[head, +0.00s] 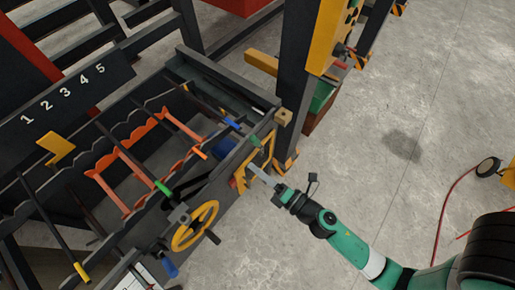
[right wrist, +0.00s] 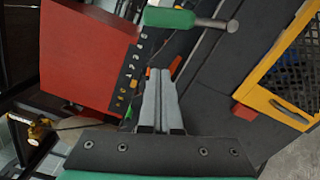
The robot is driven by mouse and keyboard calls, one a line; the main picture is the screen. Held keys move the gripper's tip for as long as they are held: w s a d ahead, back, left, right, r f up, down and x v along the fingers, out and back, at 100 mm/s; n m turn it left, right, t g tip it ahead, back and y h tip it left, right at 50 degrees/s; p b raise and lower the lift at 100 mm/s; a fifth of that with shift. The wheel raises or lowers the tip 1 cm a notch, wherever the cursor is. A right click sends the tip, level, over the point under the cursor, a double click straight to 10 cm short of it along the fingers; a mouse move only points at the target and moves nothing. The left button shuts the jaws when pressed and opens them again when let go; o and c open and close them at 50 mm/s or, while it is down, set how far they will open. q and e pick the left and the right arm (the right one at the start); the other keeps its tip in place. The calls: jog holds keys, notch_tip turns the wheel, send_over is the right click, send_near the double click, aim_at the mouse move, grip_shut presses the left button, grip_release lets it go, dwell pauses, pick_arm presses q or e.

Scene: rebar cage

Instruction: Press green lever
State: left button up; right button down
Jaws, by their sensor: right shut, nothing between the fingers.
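In the right wrist view a green lever handle (right wrist: 170,18) on a short grey metal shaft lies across the top, beyond and above my fingertips. In the head view a small green part (head: 255,143) shows on the frame's right end, near my right gripper; I cannot tell for certain that it is the same lever. My right gripper (head: 258,174) is shut and empty beside the yellow frame; its closed fingers (right wrist: 159,78) show in the wrist view, apart from the green handle. My left gripper is out of view.
A yellow handwheel (head: 195,226) and a blue handle (head: 170,268) sit left of my gripper. Rods with coloured ends, one green (head: 163,188), cross the rack. A yellow-framed mesh (right wrist: 290,75) is at right in the wrist view. The concrete floor (head: 410,100) is mostly clear.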

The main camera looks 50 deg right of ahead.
jog(key=w+d+p, duration=0.1)
jog(key=d, duration=0.1)
jog(key=w+d+r+p, duration=0.1)
jog(key=shift+w+d+r+p, duration=0.15)
jog(key=shift+w+d+p, duration=0.2)
jog(key=shift+d+p, duration=0.05)
jog(key=shift+r, duration=0.1)
jog(key=shift+d+r+m+p, duration=0.1)
jog(key=shift+d+m+p, duration=0.1)
jog(key=shift+m+p, duration=0.15)
